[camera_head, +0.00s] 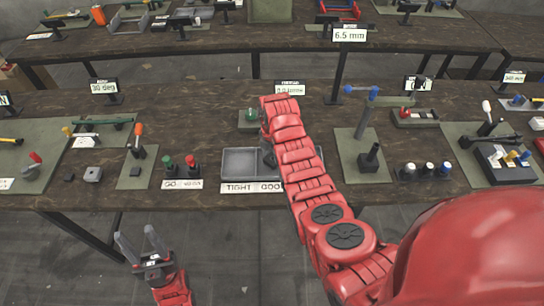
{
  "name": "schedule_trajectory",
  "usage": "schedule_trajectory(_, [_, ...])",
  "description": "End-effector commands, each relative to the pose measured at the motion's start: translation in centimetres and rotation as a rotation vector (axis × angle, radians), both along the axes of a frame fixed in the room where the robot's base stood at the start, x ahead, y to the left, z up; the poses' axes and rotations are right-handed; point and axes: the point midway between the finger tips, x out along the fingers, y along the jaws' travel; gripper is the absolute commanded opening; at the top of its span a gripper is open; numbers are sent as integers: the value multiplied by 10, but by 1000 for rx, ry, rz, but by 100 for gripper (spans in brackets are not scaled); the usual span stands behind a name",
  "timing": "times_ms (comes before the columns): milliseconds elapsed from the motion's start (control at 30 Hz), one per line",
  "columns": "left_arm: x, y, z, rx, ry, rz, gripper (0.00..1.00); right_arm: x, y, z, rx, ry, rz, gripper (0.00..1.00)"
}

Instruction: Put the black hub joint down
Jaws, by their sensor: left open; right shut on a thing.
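My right arm reaches over the bench, and its gripper (267,150) points down at the grey tray (240,162), mostly hidden by my arm. It is shut on a dark piece, taken to be the black hub joint, whose outline is mostly hidden. I cannot tell whether the piece touches the tray. The tray's left part looks empty; its middle is behind my arm. A label strip (240,188) starting "TIGHT" lies along its front. My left gripper (142,243) is open and empty, in front of the bench and away from the tray.
A green part (251,114) sits on a small mat behind the tray. Red and green knobs (179,164) stand left of it. A post on a green mat (348,145) and several white-capped and blue-capped pieces (427,169) stand right.

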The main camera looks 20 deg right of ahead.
Motion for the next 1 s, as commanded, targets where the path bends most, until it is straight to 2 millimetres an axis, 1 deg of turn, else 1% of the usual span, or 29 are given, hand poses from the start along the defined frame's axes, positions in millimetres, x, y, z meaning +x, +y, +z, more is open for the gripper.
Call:
schedule_trajectory(33, [0,0,7,0,0,0,50,1,0,0,1,0,0,10])
schedule_trajectory(133, [0,0,9,0,0,0,50,0,0,-9,0,-1,0,10])
schedule_trajectory(400, [0,0,8,0,1,0,50,1,0,-13,0,-4,0,10])
schedule_trajectory(533, [0,0,3,0,0,0,50,1,0,-17,0,-4,0,10])
schedule_trajectory(567, [0,0,4,0,0,0,50,1,0,-16,0,-4,0,68])
schedule_trajectory(600, [0,0,5,0,0,0,50,1,0,-15,0,-4,0,75])
schedule_trajectory(667, [0,0,5,0,0,0,50,1,0,-15,0,-4,0,86])
schedule_trajectory(700, [0,0,5,0,0,0,50,1,0,-15,0,-4,0,93])
schedule_trajectory(733, [0,0,5,0,0,0,50,1,0,-15,0,-4,0,94])
schedule_trajectory(1000, [0,0,6,0,0,0,50,1,0,-14,0,-4,0,94])
